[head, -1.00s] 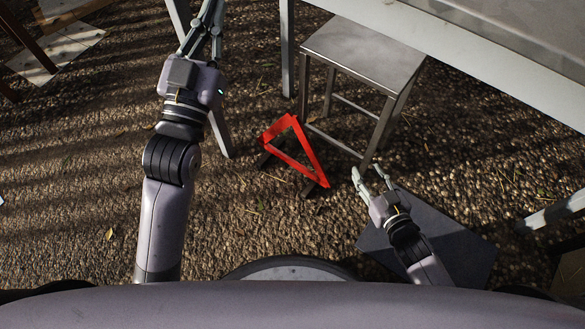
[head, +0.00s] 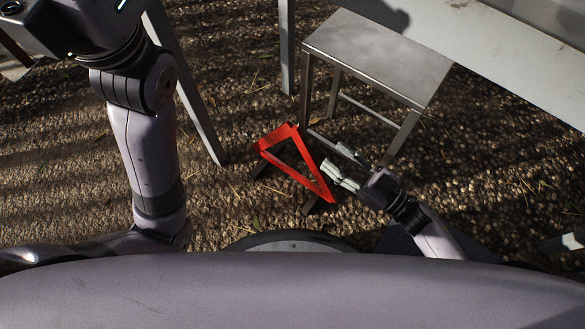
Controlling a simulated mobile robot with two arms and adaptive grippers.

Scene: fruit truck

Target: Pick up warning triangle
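The warning triangle (head: 276,137) is a red-orange frame with dark feet, standing tilted on the gravel in the middle of the head view. My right gripper (head: 332,161) is just to the right of the triangle, its pale fingers spread apart and pointing toward the triangle's right side. I see nothing between the fingers, and a small gap seems to separate them from the red frame. My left arm fills the upper left of the head view; its gripper is outside the picture.
A grey metal stool (head: 378,52) stands right behind the triangle, its legs close to my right gripper. A pale table (head: 500,60) spans the upper right. A grey post (head: 186,85) leans left of the triangle.

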